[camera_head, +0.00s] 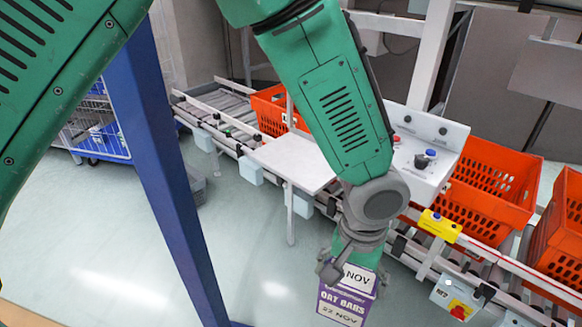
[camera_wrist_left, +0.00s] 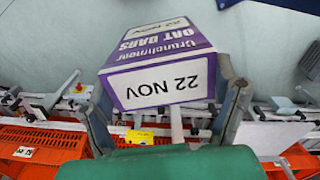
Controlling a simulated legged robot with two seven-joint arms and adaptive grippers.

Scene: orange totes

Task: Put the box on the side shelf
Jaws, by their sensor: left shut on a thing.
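A purple and white oat bars box (camera_head: 345,302) marked "22 NOV" hangs at the bottom centre of the head view. My left gripper (camera_head: 353,273) is shut on the box from above, with a finger on each side. In the left wrist view the box (camera_wrist_left: 165,82) sits between the two fingers (camera_wrist_left: 168,108), its white "22 NOV" face towards the camera. A flat white shelf (camera_head: 290,160) stands beside the conveyor, up and left of the box in the head view; its visible top is bare. My right gripper is not in view.
A conveyor (camera_head: 225,125) runs diagonally behind, carrying orange totes (camera_head: 490,185). A yellow device (camera_head: 440,226) sits on the conveyor's rail. A blue post (camera_head: 165,170) stands at left. The floor in between is mostly clear.

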